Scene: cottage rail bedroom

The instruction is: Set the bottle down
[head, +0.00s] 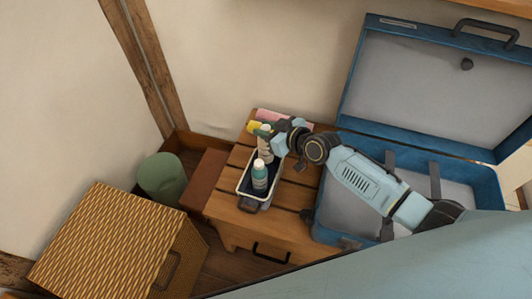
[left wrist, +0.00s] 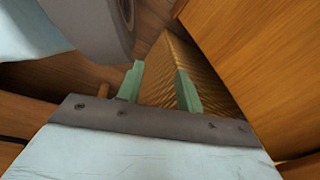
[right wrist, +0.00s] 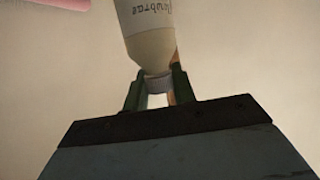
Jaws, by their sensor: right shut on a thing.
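A cream bottle with dark lettering (right wrist: 150,30) is held by its grey cap between the green fingers of my right gripper (right wrist: 154,92). In the head view the same bottle (head: 265,149) is roughly upright at the far end of a small light-rimmed caddy (head: 243,187); my right gripper (head: 265,132) is at its top. I cannot tell whether its base touches the caddy floor. A teal bottle with a white cap (head: 260,178) stands in the caddy's near part. My left gripper (left wrist: 157,88) is open and empty, seen only in the left wrist view.
The caddy stands on a slatted wooden bench (head: 290,197). A pink item (head: 272,115) and a yellow item (head: 252,127) lie behind it. An open blue suitcase (head: 350,120) is right. A wicker box (head: 110,245) and green bin (head: 160,177) are left.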

